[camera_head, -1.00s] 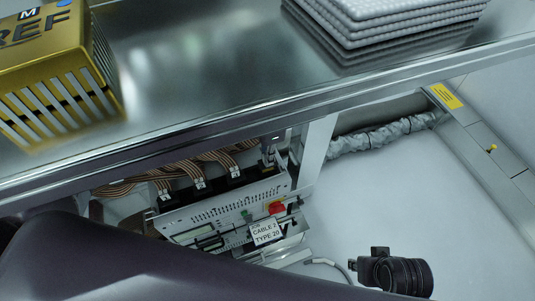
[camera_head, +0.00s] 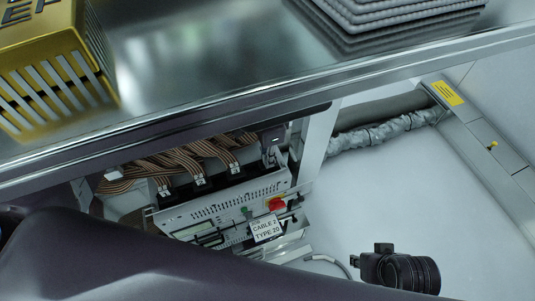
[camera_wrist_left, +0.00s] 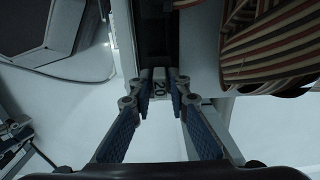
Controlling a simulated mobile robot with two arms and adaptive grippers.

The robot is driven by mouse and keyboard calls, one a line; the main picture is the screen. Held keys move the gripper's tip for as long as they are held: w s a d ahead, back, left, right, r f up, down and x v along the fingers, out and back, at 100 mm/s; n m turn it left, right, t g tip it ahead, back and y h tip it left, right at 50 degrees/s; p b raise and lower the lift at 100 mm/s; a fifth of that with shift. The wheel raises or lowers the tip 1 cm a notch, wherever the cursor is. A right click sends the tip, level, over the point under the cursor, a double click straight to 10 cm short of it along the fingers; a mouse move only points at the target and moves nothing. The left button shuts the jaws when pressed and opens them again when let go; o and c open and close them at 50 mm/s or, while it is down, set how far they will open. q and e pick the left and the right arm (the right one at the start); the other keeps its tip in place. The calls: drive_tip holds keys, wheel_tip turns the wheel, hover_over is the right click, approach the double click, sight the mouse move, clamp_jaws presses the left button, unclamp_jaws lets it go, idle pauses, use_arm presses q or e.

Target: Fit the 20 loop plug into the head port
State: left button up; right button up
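In the left wrist view, my left gripper (camera_wrist_left: 161,84) has its two blue-padded fingers brought together at the tips around a small block marked 20, the 20 loop plug (camera_wrist_left: 160,89). A dark upright slot or channel (camera_wrist_left: 155,35) lies straight beyond the fingertips. I cannot tell whether it is the head port, or whether the plug touches it. In the head view, the light-grey handler unit (camera_head: 225,205) sits under the table edge, and my dark left arm crosses the foreground. The left fingertips cannot be made out there. My right gripper is not in view.
Striped ribbon cables (camera_head: 200,155) run to the unit's top and show close at right in the wrist view (camera_wrist_left: 270,45). A card reading CABLE 2 TYPE 20 (camera_head: 266,229) hangs in front. The metal table (camera_head: 200,60) overhangs.

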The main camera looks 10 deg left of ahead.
use_arm(q)
drive_tip(key=shift+o, duration=1.4)
drive_tip(key=shift+r, duration=0.15)
wheel_tip(320, 180, up, 12)
